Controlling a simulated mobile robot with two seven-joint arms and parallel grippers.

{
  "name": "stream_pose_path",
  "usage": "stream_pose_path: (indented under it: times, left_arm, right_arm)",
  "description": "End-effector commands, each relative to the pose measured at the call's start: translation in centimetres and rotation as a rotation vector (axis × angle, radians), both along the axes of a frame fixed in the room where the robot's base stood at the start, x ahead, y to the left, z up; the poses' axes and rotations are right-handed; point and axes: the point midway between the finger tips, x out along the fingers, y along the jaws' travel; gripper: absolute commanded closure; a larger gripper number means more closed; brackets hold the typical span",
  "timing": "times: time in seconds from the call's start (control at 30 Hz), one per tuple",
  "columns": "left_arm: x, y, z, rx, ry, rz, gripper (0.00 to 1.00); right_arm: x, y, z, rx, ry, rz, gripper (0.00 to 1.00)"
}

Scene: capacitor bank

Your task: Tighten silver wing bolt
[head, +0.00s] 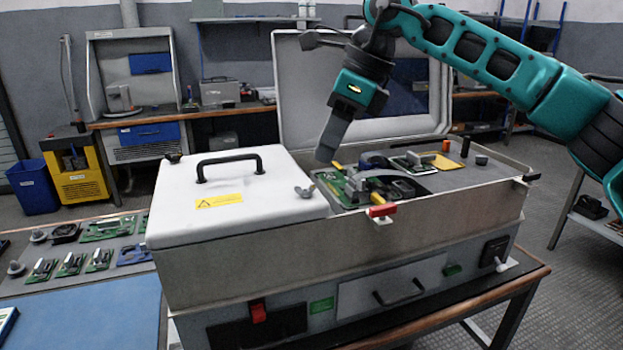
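A darker wing bolt (173,157) is at the panel's far left corner. My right gripper (325,157) comes down from the upper right and points downward, above and behind the silver wing bolt and apart from it. Its fingers show as one grey slab from the side, so their opening is hidden. I see nothing held in it. My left gripper is out of view.
A black handle (229,163) rises from the white panel. The open bay to the right holds circuit boards (345,188) and a red clip (382,211) at its front edge. The raised case lid (290,95) stands behind my gripper. Boards lie on the left table (40,270).

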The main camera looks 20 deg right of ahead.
Motion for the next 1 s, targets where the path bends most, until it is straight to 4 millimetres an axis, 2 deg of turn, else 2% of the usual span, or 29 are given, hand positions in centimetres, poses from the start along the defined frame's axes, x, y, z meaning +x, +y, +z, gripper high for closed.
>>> stream_pose_path:
  times: [0.03, 0.2, 0.4, 0.77, 1.0]
  left_arm:
    - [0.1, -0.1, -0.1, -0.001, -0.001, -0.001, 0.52]
    - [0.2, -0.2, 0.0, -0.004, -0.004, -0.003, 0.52]
    - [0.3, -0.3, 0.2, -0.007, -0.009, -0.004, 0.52]
    - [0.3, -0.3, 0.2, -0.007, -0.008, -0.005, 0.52]
    - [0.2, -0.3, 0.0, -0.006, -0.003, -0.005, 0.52]
  right_arm:
    - [0.2, 0.4, -1.2, -0.001, 0.002, 0.002, 0.61]
    - [0.8, 1.5, -4.1, 0.000, 0.002, 0.001, 0.61]
    - [1.3, 2.3, -6.1, 0.001, 0.000, 0.000, 0.61]
    - [1.4, 2.5, -6.6, 0.003, -0.001, 0.000, 0.61]
    - [1.4, 2.5, -6.6, 0.003, -0.001, 0.000, 0.82]
